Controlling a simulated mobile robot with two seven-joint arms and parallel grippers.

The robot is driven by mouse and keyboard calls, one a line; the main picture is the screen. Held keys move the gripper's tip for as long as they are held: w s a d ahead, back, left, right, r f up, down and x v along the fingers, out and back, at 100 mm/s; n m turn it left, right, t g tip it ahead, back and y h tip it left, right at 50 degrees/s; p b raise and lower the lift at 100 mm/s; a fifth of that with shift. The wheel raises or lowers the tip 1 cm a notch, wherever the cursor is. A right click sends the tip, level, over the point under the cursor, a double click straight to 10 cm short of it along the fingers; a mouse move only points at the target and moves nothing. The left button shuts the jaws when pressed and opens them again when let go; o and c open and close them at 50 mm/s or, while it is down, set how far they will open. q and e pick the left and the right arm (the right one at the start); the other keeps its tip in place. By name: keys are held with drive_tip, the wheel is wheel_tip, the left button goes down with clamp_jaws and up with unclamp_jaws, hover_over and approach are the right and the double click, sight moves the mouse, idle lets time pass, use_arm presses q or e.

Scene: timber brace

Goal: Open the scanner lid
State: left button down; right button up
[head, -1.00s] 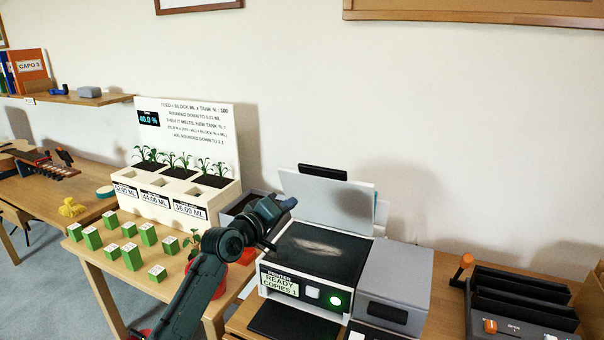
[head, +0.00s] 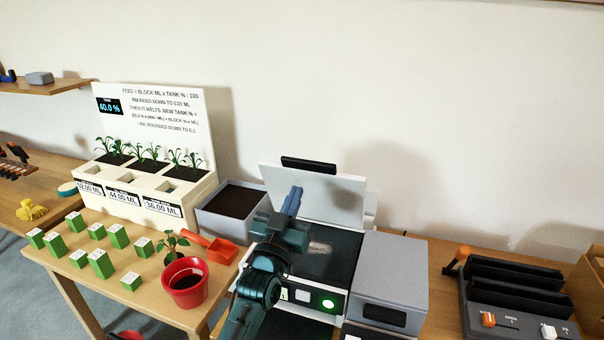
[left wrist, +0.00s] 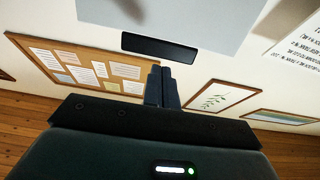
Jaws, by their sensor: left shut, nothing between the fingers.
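The scanner lid (head: 325,197), a pale panel with a black handle (head: 308,164) on its top edge, stands raised at the back of the scanner (head: 318,290). The dark scanning bed (head: 337,245) is exposed, and a green button glows on the front. My left gripper (head: 293,190) is shut and empty, over the bed in front of the lid, fingers pointing up. It hides part of the bed and lid. In the left wrist view the fingers (left wrist: 161,72) appear just below the black handle (left wrist: 158,46); I cannot tell whether they touch. My right gripper is out of view.
A grey box (head: 392,270) stands right of the scanner, with a black rack (head: 515,295) farther right. To the left are a red pot (head: 184,282) with a seedling, a red scoop (head: 215,248), a soil bin (head: 232,208) and several green blocks.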

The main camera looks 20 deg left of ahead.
sight(306, 166)
use_arm(q)
drive_tip(key=x, duration=0.6)
drive_tip(key=shift+f+p, duration=0.1)
drive_tip(key=shift+p, duration=0.3)
